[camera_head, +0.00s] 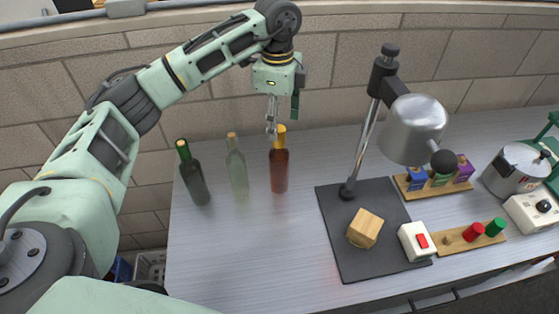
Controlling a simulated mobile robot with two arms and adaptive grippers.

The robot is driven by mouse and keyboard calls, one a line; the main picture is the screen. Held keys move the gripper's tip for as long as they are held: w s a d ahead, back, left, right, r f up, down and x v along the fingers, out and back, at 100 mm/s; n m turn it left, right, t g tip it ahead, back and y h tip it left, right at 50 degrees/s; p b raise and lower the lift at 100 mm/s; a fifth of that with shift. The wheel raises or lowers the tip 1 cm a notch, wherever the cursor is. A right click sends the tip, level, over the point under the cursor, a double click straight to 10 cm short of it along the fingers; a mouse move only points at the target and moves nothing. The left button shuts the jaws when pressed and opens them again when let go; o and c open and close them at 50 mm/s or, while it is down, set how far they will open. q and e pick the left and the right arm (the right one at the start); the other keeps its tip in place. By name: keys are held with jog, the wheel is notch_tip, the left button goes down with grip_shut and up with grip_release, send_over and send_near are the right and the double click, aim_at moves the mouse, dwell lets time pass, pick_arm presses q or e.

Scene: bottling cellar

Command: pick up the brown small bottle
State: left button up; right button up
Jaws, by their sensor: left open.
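The brown bottle (279,169) stands upright on the metal table, with a yellow-orange cap. It is the rightmost of three bottles. My left gripper (271,130) points down just above and beside the bottle's cap, and partly overlaps it in the picture. The gripper is open and nothing shows in it. Whether a finger touches the cap cannot be told. My right gripper is not in view.
A clear bottle (237,170) and a dark green bottle (192,175) stand to the left of the brown one. A lamp (413,130) stands on a dark mat (335,211) with a wooden cube (365,229) and a switch box (415,241). The front left of the table is clear.

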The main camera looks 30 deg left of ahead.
aim_at(279, 152)
pick_arm(q)
jog(key=shift+f+b, duration=0.4)
jog(key=shift+f, duration=0.2)
jog(key=shift+s+f+b, duration=0.4)
jog(key=shift+b, duration=0.4)
jog(key=shift+f+b, duration=0.35)
jog(key=shift+w+f, duration=0.15)
jog(key=shift+f, duration=0.1)
jog(key=shift+w+a+f, duration=0.1)
jog(key=shift+w+f, duration=0.05)
jog(key=shift+f, duration=0.1)
jog(key=shift+w+f, duration=0.1)
jog(key=shift+f, duration=0.25)
jog(key=shift+s+f+p, duration=0.2)
jog(key=shift+f+p, duration=0.55)
jog(key=shift+f, duration=0.35)
jog(key=f+p, duration=0.1)
jog(key=f, duration=0.2)
jog(key=shift+w+f+p, duration=0.2)
jog(key=shift+f+p, duration=0.15)
jog(key=shift+p, duration=0.05)
jog(key=shift+f, duration=0.45)
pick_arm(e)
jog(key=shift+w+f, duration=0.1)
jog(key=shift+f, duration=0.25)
pick_arm(q)
grip_shut()
